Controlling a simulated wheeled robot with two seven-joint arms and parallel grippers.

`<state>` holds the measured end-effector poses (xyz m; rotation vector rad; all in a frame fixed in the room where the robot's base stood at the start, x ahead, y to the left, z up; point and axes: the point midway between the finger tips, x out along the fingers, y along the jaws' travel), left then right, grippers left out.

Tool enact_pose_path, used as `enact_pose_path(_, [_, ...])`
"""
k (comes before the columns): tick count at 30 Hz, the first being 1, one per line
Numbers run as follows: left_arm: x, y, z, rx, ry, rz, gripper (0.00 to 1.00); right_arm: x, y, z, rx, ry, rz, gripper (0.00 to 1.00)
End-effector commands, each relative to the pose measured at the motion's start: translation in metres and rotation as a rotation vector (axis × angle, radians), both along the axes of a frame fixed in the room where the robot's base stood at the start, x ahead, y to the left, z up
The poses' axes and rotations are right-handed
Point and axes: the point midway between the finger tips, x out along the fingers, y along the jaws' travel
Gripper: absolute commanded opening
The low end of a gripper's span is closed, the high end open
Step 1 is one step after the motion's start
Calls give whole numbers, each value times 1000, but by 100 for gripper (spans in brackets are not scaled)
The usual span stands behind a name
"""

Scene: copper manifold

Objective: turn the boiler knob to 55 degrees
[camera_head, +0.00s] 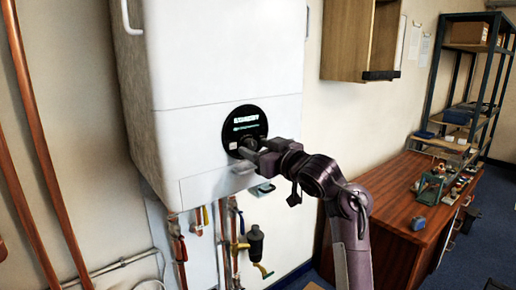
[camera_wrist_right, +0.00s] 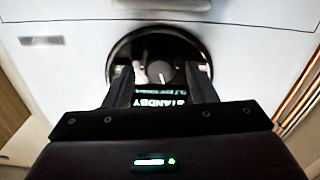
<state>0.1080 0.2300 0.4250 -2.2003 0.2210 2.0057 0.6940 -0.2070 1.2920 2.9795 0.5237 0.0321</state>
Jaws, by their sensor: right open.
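The white boiler (camera_head: 220,60) hangs on the wall, with a round black control panel (camera_head: 245,122) low on its front. The panel's lit display (camera_wrist_right: 158,98) reads STANDBY, upside down in the right wrist view. The dark boiler knob (camera_wrist_right: 161,74) has a white pointer line and sits between my right gripper's fingers, with a gap visible on each side. My right gripper (camera_head: 241,150) is open at the panel's lower part and hides most of the knob in the head view. My left gripper is not in view.
Copper pipes (camera_head: 40,150) run down the wall at left. Pipes and valves (camera_head: 254,243) hang below the boiler. An open wooden cabinet (camera_head: 346,40) is on the wall at right, above a wooden workbench (camera_head: 390,195) with small items.

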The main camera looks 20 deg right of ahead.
Motion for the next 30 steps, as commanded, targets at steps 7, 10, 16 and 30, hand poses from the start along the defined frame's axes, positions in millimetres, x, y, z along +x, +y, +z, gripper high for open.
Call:
enact_pose_path(7, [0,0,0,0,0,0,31,0,0,0,0,0,0,41])
enact_pose_path(10, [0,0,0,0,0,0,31,0,0,0,0,0,0,28])
enact_pose_path(16, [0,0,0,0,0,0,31,0,0,0,1,0,0,7])
enact_pose_path(30, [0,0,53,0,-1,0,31,0,0,3,267,101,1,7])
